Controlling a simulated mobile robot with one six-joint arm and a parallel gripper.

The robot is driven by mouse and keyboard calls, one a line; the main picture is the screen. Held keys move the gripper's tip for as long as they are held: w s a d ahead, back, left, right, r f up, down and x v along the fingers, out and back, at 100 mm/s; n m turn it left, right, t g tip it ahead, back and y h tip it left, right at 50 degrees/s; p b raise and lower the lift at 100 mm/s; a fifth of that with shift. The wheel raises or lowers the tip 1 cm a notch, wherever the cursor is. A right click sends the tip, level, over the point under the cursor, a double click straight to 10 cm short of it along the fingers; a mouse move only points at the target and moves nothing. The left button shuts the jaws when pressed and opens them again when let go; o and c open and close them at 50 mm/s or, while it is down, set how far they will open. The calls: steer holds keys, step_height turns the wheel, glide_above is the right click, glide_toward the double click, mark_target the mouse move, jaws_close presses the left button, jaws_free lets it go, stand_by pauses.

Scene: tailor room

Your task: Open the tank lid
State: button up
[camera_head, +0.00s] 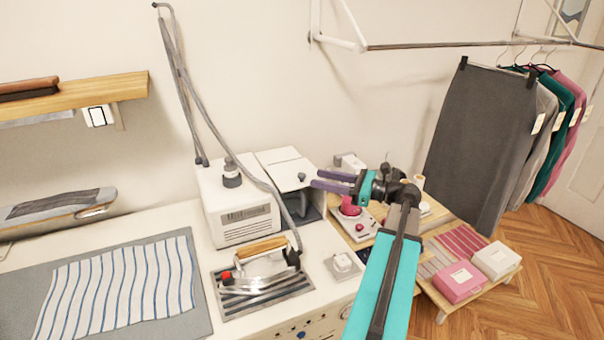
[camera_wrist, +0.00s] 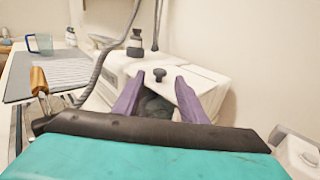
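The white steam station (camera_head: 240,200) stands on the ironing table against the wall. At its right is a white tank lid (camera_head: 285,170) with a small dark knob (camera_head: 301,176), above a dark grey tank (camera_head: 308,208). My gripper (camera_head: 316,180) is to the right of the knob, its two purple fingers spread and pointing left at it. In the wrist view the lid (camera_wrist: 185,70) lies ahead, and the knob (camera_wrist: 159,75) shows between the tips of the open fingers. The fingers hold nothing. I cannot tell whether they touch the lid.
A grey hose rises from beside the station. An iron (camera_head: 262,262) with a wooden handle rests on a striped pad (camera_head: 290,288) in front. A low wooden table (camera_head: 440,290) with boxes is at right. Clothes (camera_head: 485,140) hang beyond it. Striped cloth (camera_head: 120,285) lies at left.

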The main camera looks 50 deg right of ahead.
mark_target(303, 174)
steer(key=shift+p+x, duration=0.65)
steer(key=shift+x, duration=3)
jaws_close()
steer(key=shift+d, duration=0.2)
steer(key=shift+a, duration=0.15)
steer(key=shift+r, duration=0.1)
